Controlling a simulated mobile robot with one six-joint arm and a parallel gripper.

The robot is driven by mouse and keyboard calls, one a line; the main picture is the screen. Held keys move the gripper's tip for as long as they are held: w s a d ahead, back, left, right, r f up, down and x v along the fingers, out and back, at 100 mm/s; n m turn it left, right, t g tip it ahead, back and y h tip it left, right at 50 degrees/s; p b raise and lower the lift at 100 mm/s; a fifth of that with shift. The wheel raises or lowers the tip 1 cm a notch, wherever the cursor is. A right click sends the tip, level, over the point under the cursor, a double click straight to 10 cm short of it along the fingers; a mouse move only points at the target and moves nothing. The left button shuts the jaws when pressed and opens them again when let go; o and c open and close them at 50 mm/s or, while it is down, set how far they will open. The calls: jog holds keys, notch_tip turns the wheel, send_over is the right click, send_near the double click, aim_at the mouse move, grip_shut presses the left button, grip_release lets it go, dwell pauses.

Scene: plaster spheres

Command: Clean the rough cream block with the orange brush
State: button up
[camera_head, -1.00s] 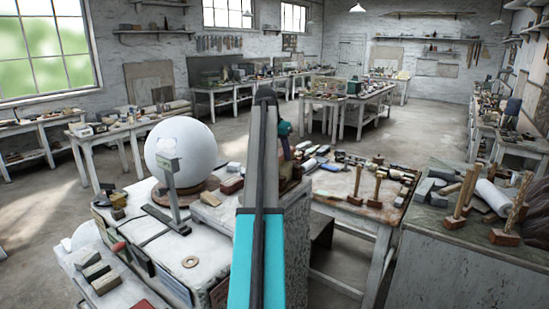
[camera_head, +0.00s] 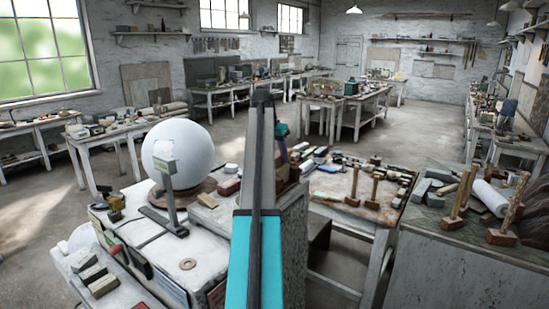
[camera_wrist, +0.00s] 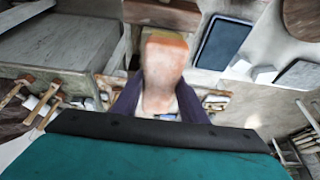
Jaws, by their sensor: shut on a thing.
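In the wrist view the two dark purple fingers of my gripper (camera_wrist: 160,88) are closed around a blurred orange and pinkish-tan piece, which looks like the orange brush (camera_wrist: 164,58). Its bristles cannot be made out. In the head view my arm stands across the middle, and the gripper and brush cannot be made out. I cannot tell which block is the rough cream one.
The white sphere (camera_head: 178,153) rests on a round wooden base, with a grey upright stand (camera_head: 168,192) before it. A flat ring (camera_head: 187,264) lies on the near bench. A tool-strewn table (camera_head: 345,205) and a grey cabinet (camera_head: 450,260) with mallets stand to the right.

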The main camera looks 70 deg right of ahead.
jog(key=shift+w+a, duration=0.15)
jog(key=shift+a, duration=0.45)
jog(key=shift+w+a, duration=0.25)
jog(key=shift+a, duration=0.8)
jog(key=shift+s+d, duration=0.25)
jog(key=shift+d, duration=0.85)
jog(key=shift+d, duration=0.1)
jog(key=shift+s+d, duration=0.3)
jog(key=shift+d, duration=0.65)
jog(key=shift+a, duration=0.15)
jog(key=shift+w+a+r, duration=0.3)
jog(key=shift+a+r, duration=0.4)
jog(key=shift+a, duration=0.25)
